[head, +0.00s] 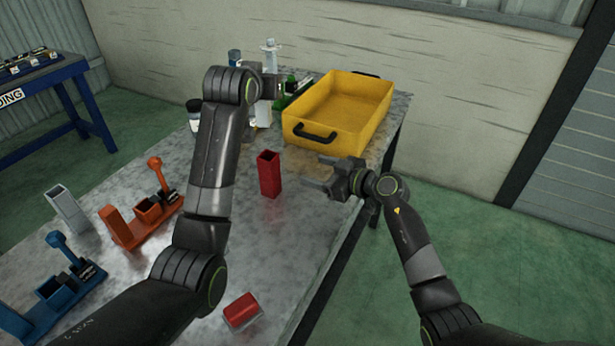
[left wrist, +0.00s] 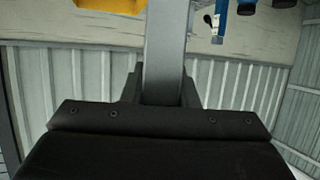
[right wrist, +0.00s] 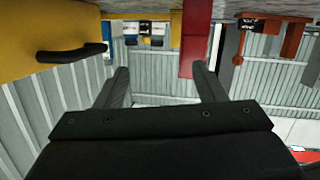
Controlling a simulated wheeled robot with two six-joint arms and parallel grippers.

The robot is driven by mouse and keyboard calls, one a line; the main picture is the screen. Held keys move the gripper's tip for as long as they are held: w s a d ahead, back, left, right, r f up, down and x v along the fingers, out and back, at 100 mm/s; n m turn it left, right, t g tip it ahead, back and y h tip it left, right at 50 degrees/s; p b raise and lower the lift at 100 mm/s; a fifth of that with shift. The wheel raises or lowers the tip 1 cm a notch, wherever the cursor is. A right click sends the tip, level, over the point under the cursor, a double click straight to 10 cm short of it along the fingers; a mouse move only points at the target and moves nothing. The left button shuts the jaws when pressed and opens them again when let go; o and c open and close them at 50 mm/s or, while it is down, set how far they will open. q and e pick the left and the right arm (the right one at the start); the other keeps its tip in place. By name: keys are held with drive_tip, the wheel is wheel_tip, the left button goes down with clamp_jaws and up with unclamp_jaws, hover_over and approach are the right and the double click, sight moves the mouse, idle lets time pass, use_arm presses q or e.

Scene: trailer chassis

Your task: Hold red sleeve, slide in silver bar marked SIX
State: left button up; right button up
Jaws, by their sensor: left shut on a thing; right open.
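The red sleeve (head: 269,173) is a square tube standing upright on the metal table; its open top shows in the head view. It also shows in the right wrist view (right wrist: 196,45), close to one finger. My right gripper (head: 318,180) is open and empty, just right of the sleeve and apart from it in the head view. My left gripper (head: 268,86) is partly hidden behind my left arm. In the left wrist view it is shut on a grey silver bar (left wrist: 165,50). No marking on the bar is readable.
A yellow bin (head: 340,115) stands at the table's back right. Orange (head: 140,215) and blue (head: 70,275) fixtures and a light grey square tube (head: 64,207) stand at left. A red piece (head: 242,312) lies near the front edge. The table around the sleeve is mostly clear.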

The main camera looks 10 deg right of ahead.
sight(277, 177)
drive_tip(key=w+a+f+g, duration=0.1)
drive_tip(key=a, duration=0.3)
drive_tip(key=w+a+f+g, duration=0.1)
drive_tip(key=w+a+f, duration=0.1)
drive_tip(key=a, duration=0.2)
drive_tip(key=w+a+f, duration=0.1)
drive_tip(key=a, duration=0.3)
drive_tip(key=shift+w+a+f+n+g, duration=0.1)
drive_tip(key=shift+w+f+n+g, duration=0.05)
drive_tip(key=shift+w+n+g, duration=0.2)
drive_tip(key=shift+s, duration=0.1)
drive_tip(key=shift+c, duration=0.4)
drive_tip(key=c, duration=1.1)
use_arm(q)
drive_tip(key=shift+s+d+f+m+g+h, duration=0.1)
drive_tip(key=shift+f+m+g+h, duration=0.4)
drive_tip(key=shift+f+m+h, duration=0.35)
drive_tip(key=shift+s+d+f+m+g+h, duration=0.1)
drive_tip(key=shift+f+m+g+h, duration=0.4)
drive_tip(key=shift+m+h, duration=0.5)
wheel_tip(277, 177, down, 10)
